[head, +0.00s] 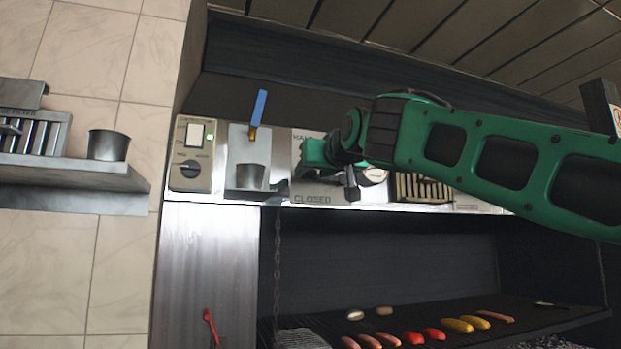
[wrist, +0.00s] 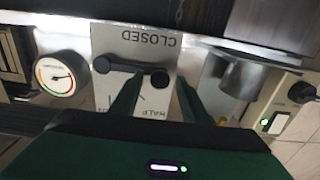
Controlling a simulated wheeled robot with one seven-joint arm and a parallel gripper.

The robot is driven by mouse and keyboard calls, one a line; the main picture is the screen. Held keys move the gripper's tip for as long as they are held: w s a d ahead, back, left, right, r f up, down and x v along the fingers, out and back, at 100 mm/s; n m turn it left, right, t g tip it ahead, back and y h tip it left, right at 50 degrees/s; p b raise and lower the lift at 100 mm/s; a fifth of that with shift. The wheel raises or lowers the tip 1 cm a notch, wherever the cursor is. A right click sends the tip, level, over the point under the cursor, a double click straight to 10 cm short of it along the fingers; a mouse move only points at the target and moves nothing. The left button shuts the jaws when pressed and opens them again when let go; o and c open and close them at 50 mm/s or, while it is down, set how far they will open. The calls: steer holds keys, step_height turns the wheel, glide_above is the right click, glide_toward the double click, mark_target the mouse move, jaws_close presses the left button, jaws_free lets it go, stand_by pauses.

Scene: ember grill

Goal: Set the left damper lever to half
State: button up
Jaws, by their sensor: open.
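The damper plate (head: 325,197) carries the words HALF and CLOSED; in the wrist view the plate (wrist: 107,38) appears upside down. The black damper lever (wrist: 130,69) lies nearly level across it, between the CLOSED and HALF words, with a round knob at each end. My gripper (wrist: 158,85) is open at the plate. Its two green fingers stand on either side of the lever's right-hand knob in the wrist view; contact cannot be told. In the head view my gripper (head: 318,165) covers much of the plate and lever.
A round gauge (wrist: 60,75) sits beside the plate. On the other side are a steel cup (head: 250,177), a blue handle (head: 258,106) and a switch box (head: 192,155). Sausages and vegetables (head: 413,338) lie on the grill below. A shelf with a pot (head: 108,145) is at left.

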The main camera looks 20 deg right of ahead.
steer(key=shift+w, duration=0.1)
steer(key=shift+c, duration=0.7)
jaws_close()
steer(key=shift+d, duration=0.1)
